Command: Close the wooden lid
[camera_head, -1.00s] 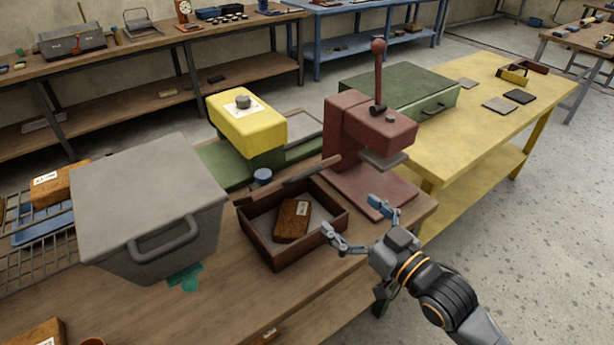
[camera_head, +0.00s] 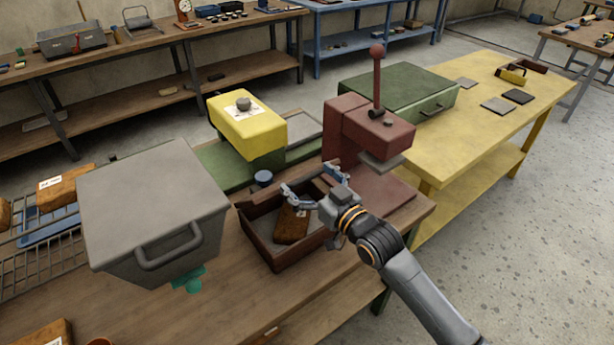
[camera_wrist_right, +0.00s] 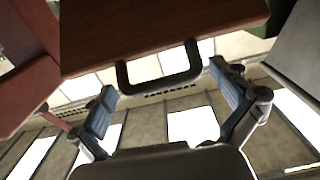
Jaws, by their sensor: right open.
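The brown wooden box (camera_head: 262,246) stands open on the bench, with a rusty-brown labelled block (camera_head: 291,228) inside. Its wooden lid (camera_wrist_right: 165,28) stands raised; the head view shows it only as a thin edge, partly behind my gripper. The lid's dark handle (camera_wrist_right: 160,84) shows in the right wrist view. My right gripper (camera_head: 308,182) is open above the box, in front of the lid. In the wrist view its fingers (camera_wrist_right: 163,82) are on either side of the handle; I cannot tell whether they touch it. My left gripper is out of view.
A large grey bin (camera_head: 150,205) with a handle stands left of the box. A dark red press (camera_head: 370,130) stands right of it, and a yellow-topped green machine (camera_head: 247,125) behind. A small blue-capped item (camera_head: 263,178) sits near the lid.

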